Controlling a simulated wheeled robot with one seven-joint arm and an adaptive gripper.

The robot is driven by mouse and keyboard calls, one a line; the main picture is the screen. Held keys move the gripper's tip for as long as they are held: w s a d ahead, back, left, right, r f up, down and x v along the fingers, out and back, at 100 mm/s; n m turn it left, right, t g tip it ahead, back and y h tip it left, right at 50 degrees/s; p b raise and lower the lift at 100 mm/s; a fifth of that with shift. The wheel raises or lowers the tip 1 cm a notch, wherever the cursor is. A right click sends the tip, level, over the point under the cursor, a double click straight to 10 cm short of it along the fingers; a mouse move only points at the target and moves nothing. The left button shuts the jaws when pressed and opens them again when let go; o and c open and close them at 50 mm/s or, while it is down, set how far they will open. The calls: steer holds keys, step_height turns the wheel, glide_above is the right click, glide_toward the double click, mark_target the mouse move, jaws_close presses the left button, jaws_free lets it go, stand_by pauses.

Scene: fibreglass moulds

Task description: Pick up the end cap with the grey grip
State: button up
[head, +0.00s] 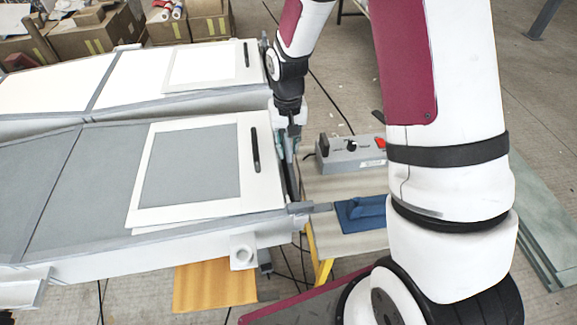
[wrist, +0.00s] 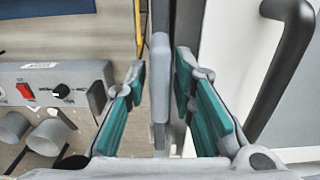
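In the wrist view a narrow upright grey grip (wrist: 160,88) stands in the gap between my fingers, with clear space on both sides. I take it as the end cap's grip; the cap's body is mostly hidden. My gripper (wrist: 160,105) is open, its teal pads to the left and right of the grip and not seen touching it. In the head view my gripper (head: 290,143) points down at the right end of the grey mould (head: 85,175). The grip itself is hard to make out there.
A black handle (head: 255,150) on a white-framed panel lies close by; it is also right of my fingers in the wrist view (wrist: 284,70). A grey control box (head: 350,158) and a blue pad (head: 362,214) rest on the stand to the right.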

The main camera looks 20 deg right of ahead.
steer(key=shift+f, duration=1.3)
steer(key=shift+c, duration=0.3)
jaws_close()
steer(key=shift+r, duration=0.1)
